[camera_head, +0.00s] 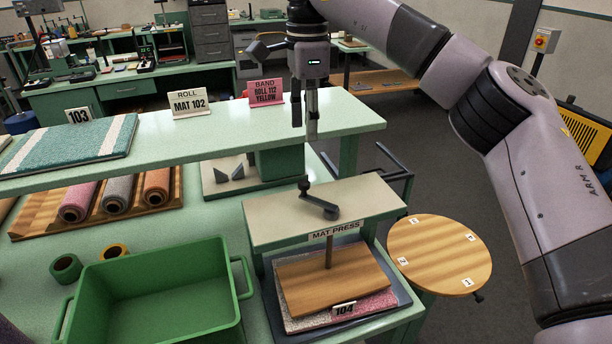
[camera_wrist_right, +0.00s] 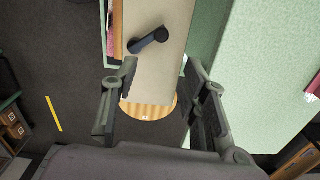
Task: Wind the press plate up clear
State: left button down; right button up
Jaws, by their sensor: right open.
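The mat press (camera_head: 265,222) stands at the front right of the bench, with a dark crank handle (camera_head: 318,206) on its beige top. Its wooden press plate (camera_head: 335,276) hangs on a screw below the top. The plate lies on or just over a pink and white mat (camera_head: 377,302) labelled 104; I cannot tell whether they touch. My right gripper (camera_head: 305,128) is open and empty, pointing down above and behind the crank. In the right wrist view the crank (camera_wrist_right: 149,40) shows ahead of the open fingers (camera_wrist_right: 160,100), apart from them. My left gripper is not in view.
A green crate (camera_head: 160,290) stands left of the press. A round wooden table (camera_head: 440,252) is close on its right. The raised green shelf (camera_head: 220,140) with sign cards and a teal mat (camera_head: 70,143) runs behind. Rolls (camera_head: 117,193) lie below it.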

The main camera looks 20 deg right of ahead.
jog(key=p, duration=0.1)
send_over(304, 182)
notch_tip(304, 182, down, 8)
jog(key=shift+a+r, duration=0.1)
jog(key=shift+r, duration=0.15)
notch_tip(304, 182, down, 4)
jog(key=shift+r+p, duration=0.1)
jog(key=shift+p, duration=0.55)
jog(key=shift+f, duration=0.55)
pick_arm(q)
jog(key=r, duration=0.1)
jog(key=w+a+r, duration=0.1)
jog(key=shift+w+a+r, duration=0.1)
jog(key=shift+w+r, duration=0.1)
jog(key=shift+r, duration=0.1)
pick_arm(e)
jog(key=shift+c, duration=0.5)
jog(key=c, duration=0.5)
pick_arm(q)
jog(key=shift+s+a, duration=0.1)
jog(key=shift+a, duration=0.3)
pick_arm(e)
grip_shut()
